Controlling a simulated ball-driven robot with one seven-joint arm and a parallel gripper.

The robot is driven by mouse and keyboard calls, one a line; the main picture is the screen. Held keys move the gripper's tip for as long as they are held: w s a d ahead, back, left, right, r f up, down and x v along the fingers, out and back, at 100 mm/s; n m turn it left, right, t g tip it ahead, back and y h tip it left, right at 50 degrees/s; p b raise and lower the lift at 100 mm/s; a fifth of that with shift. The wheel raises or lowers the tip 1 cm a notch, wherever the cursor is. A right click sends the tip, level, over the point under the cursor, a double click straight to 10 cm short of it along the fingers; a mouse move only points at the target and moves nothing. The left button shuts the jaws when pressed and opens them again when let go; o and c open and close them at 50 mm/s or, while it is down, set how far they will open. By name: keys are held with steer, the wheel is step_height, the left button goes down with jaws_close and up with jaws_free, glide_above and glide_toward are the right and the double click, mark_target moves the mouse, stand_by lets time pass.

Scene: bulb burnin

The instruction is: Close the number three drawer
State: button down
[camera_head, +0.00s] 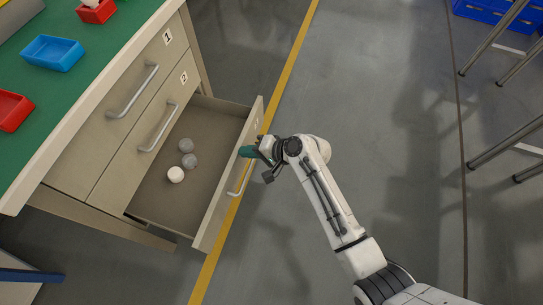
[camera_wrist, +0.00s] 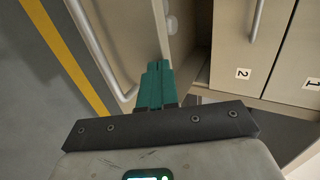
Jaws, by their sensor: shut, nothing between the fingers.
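The lowest drawer (camera_head: 229,172) of the beige cabinet stands pulled far out, below the drawers marked 1 and 2. Its own number is not readable. Its front with a bar handle (camera_head: 240,179) faces my arm. My gripper (camera_head: 244,152) has teal fingers, shut and empty, at the outer face of this front, close to the handle. In the wrist view the fingers (camera_wrist: 155,85) lie beside the drawer front (camera_wrist: 120,40) and its handle (camera_wrist: 127,97). I cannot tell whether they touch it. Two grey balls and one white ball (camera_head: 175,174) lie inside the drawer.
Drawer 1 (camera_head: 150,65) and drawer 2 (camera_head: 140,145) are shut. The green bench top (camera_head: 85,60) holds a blue bin (camera_head: 52,53) and red bins (camera_head: 12,110). A yellow line (camera_head: 290,65) crosses the open grey floor. Metal legs (camera_head: 500,150) stand at the right.

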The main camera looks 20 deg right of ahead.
steer(key=w+a+b, duration=0.5)
steer(key=w+a, duration=0.6)
steer(key=a, duration=0.4)
steer(key=shift+a, duration=0.2)
